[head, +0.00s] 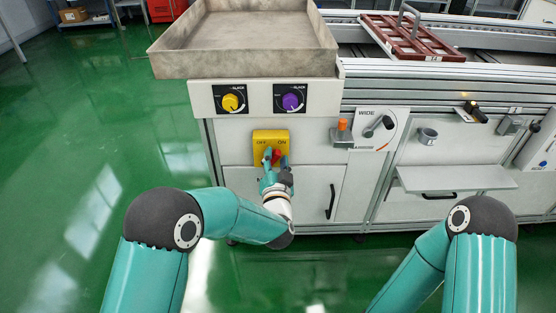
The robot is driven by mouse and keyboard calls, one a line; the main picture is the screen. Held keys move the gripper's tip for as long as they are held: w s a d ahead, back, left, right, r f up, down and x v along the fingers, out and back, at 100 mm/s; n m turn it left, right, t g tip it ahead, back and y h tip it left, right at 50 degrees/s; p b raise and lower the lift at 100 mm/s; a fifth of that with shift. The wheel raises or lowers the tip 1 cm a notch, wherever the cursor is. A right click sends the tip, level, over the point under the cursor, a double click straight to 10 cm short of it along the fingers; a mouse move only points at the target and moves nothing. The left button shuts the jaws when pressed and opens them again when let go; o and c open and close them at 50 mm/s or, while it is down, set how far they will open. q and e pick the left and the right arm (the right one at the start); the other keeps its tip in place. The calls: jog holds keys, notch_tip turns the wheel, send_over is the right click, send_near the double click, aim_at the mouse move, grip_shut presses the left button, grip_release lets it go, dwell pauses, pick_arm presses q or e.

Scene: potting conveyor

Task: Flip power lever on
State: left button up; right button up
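The yellow power box (261,136) with OFF on the left and ON on the right is on the front of the grey cabinet. Its red lever (277,154) shows near the lower middle, leaning to the ON side, partly hidden by my gripper. My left gripper (275,160) is right at the lever, with its teal fingers apart and the red part between them. I cannot tell whether the fingers touch it or are shut on it. My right arm comes in at the lower right, but its gripper is out of view.
Above the box are a yellow knob (230,103), a purple knob (291,102) and a grey tray (240,71) that juts out. To the right are an orange button (342,124), a WIDE panel with a dark handle (378,127) and a small shelf (455,178). Green floor is clear at left.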

pick_arm(q)
jog(key=s, duration=1.2)
dwell(0.5)
